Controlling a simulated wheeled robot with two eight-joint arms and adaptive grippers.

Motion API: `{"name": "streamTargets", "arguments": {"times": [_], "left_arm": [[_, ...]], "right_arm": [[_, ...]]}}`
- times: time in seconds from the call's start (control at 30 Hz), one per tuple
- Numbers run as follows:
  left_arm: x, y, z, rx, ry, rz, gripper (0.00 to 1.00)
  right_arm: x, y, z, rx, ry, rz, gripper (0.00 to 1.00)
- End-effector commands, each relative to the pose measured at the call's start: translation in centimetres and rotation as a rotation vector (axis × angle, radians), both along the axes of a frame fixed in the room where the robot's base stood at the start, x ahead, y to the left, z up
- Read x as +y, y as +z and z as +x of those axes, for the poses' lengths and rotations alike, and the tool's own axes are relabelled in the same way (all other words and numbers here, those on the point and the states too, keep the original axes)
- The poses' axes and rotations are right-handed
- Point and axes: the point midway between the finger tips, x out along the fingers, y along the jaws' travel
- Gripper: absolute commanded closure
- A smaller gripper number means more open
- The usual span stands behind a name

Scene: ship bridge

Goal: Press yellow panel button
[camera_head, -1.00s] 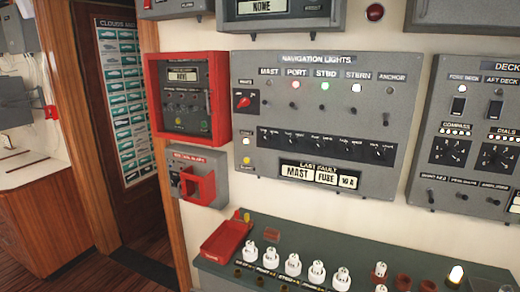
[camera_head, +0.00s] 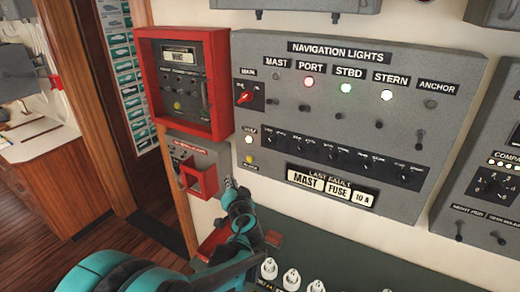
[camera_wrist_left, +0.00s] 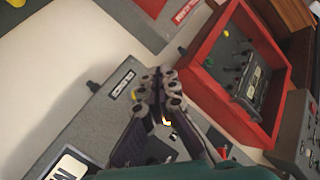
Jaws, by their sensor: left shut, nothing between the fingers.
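The grey navigation lights panel (camera_head: 388,78) is on the wall. A small yellow button (camera_head: 249,159) sits near its lower left corner, below a lit white lamp (camera_head: 249,139). In the left wrist view, a yellow spot (camera_wrist_left: 136,95) shows just left of the fingers, partly covered. My left gripper (camera_head: 229,184) comes up from below, shut and empty, its tips a little below and left of the yellow button in the head view. It also shows in the left wrist view (camera_wrist_left: 160,76). I cannot tell the gap to the panel. My right gripper is out of view.
A red-framed box (camera_head: 228,85) with another yellow knob (camera_head: 177,105) hangs left of the panel. A small grey box with a red guard (camera_head: 200,180) is below it. A green console with several white plugs (camera_head: 292,278) lies underneath.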

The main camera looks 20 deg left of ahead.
Motion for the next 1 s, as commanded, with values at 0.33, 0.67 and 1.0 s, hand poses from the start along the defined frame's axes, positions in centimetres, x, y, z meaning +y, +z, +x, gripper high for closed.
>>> {"name": "streamTargets", "arguments": {"times": [0.33,0.67,1.0], "left_arm": [[0.1,0.2,0.2,-0.004,-0.001,0.01,1.0],[0.0,0.2,1.9,-0.004,-0.002,0.009,1.0],[-0.4,0.1,6.6,-0.004,-0.002,0.009,1.0]], "right_arm": [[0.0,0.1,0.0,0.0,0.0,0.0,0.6],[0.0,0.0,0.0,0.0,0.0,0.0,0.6],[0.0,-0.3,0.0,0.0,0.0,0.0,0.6]]}}
